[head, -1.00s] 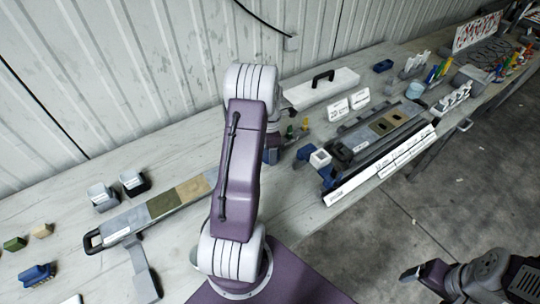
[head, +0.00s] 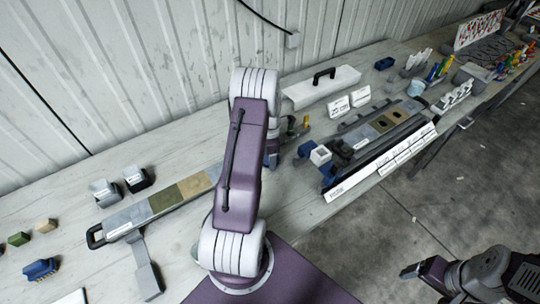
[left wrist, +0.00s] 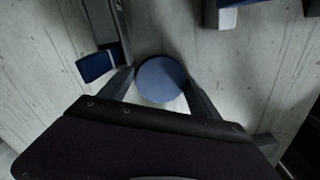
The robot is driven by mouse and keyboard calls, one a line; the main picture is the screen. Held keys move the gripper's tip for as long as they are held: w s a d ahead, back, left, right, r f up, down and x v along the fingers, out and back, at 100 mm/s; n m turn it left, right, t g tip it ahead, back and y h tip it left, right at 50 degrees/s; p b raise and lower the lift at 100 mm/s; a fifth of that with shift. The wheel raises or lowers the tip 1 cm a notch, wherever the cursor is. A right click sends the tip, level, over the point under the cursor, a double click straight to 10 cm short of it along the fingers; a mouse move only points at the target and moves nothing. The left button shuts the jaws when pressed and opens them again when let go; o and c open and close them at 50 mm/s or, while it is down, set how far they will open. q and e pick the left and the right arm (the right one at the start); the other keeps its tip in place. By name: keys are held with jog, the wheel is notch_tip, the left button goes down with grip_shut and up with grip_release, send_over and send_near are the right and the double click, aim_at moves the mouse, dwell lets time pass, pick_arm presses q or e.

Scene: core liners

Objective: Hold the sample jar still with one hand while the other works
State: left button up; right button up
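The sample jar, seen from above with a round blue lid (left wrist: 160,80), stands on the bench in the left wrist view. My left gripper (left wrist: 160,84) has one finger on each side of it. The fingertips appear very close to the lid's edges, but I cannot tell whether they press on it. In the head view my purple left arm hides the jar and most of that gripper. My right gripper (head: 411,271) is low at the right of the head view, over the floor beside the bench and away from the jar. Its finger gap is not clear.
A long tray with coloured sections (head: 125,220) lies left of my left arm, near two small bins (head: 136,180). A core tray (head: 385,122) with a white label strip and a white handled case (head: 320,88) lie right. A blue block (left wrist: 95,66) is close to the left finger.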

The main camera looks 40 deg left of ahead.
pick_arm(q)
notch_tip(320, 180, up, 12)
jog(key=s+d+m, duration=0.6)
jog(key=d+m, duration=0.5)
jog(key=m, duration=0.3)
jog(key=s+d+m+t, duration=0.1)
jog(key=s+d+m, duration=0.6)
jog(key=d+m, duration=0.4)
jog(key=m, duration=0.3)
jog(key=shift+s+d+f+b, duration=0.15)
jog(key=shift+d+f+b, duration=0.1)
jog(key=shift+d+b, duration=0.1)
jog(key=shift+d, duration=0.1)
